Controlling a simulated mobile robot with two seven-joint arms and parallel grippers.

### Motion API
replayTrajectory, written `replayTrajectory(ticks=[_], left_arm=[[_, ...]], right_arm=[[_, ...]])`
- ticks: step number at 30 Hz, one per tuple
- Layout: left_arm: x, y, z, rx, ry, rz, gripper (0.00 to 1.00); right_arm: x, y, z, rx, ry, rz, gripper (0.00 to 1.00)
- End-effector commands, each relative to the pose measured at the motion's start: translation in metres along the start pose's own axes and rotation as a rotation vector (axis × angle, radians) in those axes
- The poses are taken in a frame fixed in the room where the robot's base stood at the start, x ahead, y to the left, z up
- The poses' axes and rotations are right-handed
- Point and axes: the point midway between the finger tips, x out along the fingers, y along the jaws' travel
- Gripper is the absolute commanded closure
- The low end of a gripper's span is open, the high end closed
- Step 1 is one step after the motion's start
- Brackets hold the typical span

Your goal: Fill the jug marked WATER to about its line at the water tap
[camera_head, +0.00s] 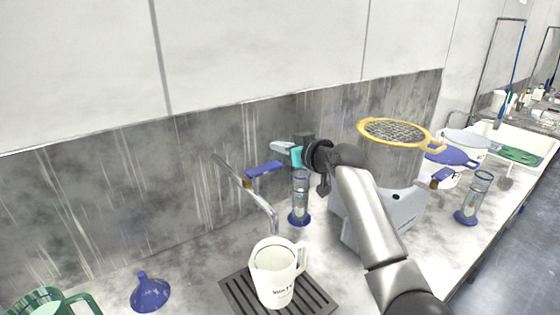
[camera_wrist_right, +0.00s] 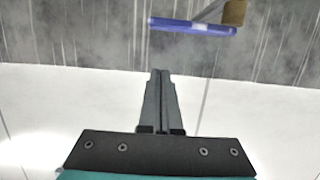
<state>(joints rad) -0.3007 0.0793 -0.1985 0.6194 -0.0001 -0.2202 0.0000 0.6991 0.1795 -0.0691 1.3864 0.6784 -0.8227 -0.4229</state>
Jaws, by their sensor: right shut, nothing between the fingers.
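The white jug (camera_head: 272,283) with dark lettering stands upright on a dark slatted drain grate (camera_head: 238,292), its handle to the right. Its mouth is under or close to the end of the chrome tap spout (camera_head: 262,202). I cannot tell how much water is inside, and no stream is clearly visible. The tap's blue lever (camera_head: 265,169) also shows in the right wrist view (camera_wrist_right: 193,26). My right gripper (camera_head: 281,147) is shut and empty, just above and behind the lever, apart from it as far as I can tell. Its closed fingers also show in the wrist view (camera_wrist_right: 160,100). My left gripper is out of view.
A blue funnel (camera_head: 150,292) and a green jug (camera_head: 50,303) stand at left. A grey machine (camera_head: 405,210), a yellow-rimmed sieve (camera_head: 395,131) and another cylinder (camera_head: 468,205) are at right.

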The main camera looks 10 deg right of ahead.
Motion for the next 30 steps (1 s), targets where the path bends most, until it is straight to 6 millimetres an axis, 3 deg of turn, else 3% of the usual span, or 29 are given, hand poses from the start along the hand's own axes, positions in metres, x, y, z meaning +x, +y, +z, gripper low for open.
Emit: replayTrajectory(ticks=[3, 9, 22, 30], left_arm=[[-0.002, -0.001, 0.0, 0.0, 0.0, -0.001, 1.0], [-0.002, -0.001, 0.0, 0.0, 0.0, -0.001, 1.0], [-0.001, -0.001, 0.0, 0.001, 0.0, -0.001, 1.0], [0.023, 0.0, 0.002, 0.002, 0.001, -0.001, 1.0]], right_arm=[[0.006, -0.001, 0.019, 0.004, -0.005, -0.001, 1.0], [0.01, 0.0, 0.036, 0.001, -0.001, 0.0, 1.0], [0.011, 0.0, 0.04, 0.004, 0.0, -0.001, 1.0], [0.016, 0.006, 0.061, 0.199, -0.001, -0.048, 1.0]])
